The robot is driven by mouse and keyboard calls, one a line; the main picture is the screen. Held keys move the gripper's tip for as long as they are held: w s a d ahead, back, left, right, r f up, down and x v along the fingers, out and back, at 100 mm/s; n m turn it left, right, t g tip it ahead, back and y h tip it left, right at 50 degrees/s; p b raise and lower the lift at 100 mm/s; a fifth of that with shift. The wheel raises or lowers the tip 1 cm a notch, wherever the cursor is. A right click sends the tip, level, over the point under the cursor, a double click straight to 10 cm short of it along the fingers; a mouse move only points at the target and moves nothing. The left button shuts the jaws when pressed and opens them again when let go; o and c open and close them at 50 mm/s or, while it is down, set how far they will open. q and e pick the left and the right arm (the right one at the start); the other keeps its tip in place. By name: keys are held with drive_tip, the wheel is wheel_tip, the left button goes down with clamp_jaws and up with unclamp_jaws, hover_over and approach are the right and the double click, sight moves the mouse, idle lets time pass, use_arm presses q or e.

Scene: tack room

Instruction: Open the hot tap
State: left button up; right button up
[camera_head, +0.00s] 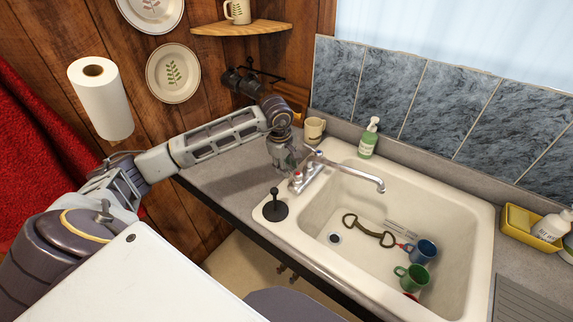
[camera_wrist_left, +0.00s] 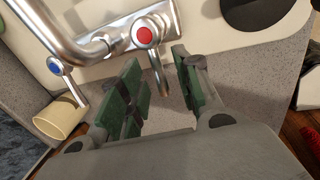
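The chrome tap (camera_head: 345,170) stands on the sink's left rim, its spout reaching over the basin. The hot tap handle (camera_wrist_left: 145,37) has a red cap and a short chrome lever pointing toward my left gripper; the red cap also shows in the head view (camera_head: 297,175). The cold handle (camera_wrist_left: 55,66) has a blue cap. My left gripper (camera_wrist_left: 158,65) is open, its green-padded fingers either side of the hot lever's end, with no clear contact. In the head view, my left gripper (camera_head: 283,160) is just behind the tap. My right gripper is not in view.
The white sink (camera_head: 478,225) holds a blue mug (camera_head: 424,251), a green mug (camera_head: 412,277) and a bit (camera_head: 370,232). A black plunger (camera_head: 275,207) stands on its left rim. A beige mug (camera_head: 314,129) and a soap bottle (camera_head: 368,140) stand behind the tap.

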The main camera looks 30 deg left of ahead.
use_arm(q)
clamp_jaws()
idle(0.5)
